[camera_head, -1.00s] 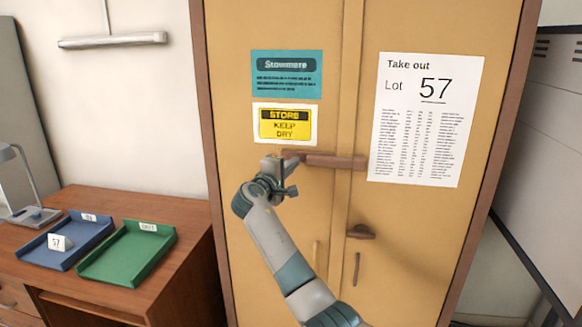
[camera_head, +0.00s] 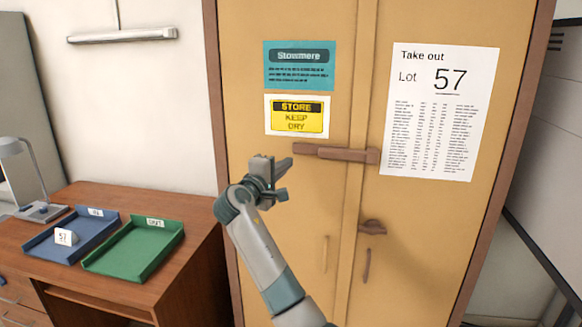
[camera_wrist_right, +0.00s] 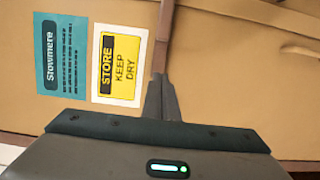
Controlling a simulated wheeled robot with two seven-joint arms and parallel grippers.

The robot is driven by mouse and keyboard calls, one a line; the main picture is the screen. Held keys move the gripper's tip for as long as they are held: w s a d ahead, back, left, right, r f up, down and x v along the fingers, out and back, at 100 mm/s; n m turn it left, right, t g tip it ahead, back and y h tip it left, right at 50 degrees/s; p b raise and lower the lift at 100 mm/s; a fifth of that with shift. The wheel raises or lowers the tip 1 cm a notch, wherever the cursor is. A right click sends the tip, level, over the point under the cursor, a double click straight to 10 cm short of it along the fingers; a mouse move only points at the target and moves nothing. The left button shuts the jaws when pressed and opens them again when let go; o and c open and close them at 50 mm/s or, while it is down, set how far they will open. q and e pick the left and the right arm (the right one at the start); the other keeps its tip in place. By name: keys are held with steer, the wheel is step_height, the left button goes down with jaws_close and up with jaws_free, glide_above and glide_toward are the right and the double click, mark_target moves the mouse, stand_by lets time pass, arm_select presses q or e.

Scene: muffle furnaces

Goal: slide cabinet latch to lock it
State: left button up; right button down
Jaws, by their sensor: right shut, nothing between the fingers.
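The cabinet latch (camera_head: 335,153) is a brown bar lying across the seam of the two yellow cabinet doors. Its right end sits in a thicker brown block (camera_head: 372,156) on the right door, and its left end lies on the left door. My right gripper (camera_head: 286,163) is shut and empty, just below and left of the bar's left end; a small gap shows. In the wrist view its closed fingers (camera_wrist_right: 162,100) point toward the brown latch bar (camera_wrist_right: 164,40). Their exact distance from the bar cannot be told there. My left gripper is not in view.
A brown turn handle (camera_head: 372,227) and thin door pulls are lower on the doors. A "Take out Lot 57" sheet (camera_head: 440,110) hangs right of the latch. A wooden desk (camera_head: 190,225) with blue and green trays stands left.

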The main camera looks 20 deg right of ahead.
steer(key=shift+v, duration=1.15)
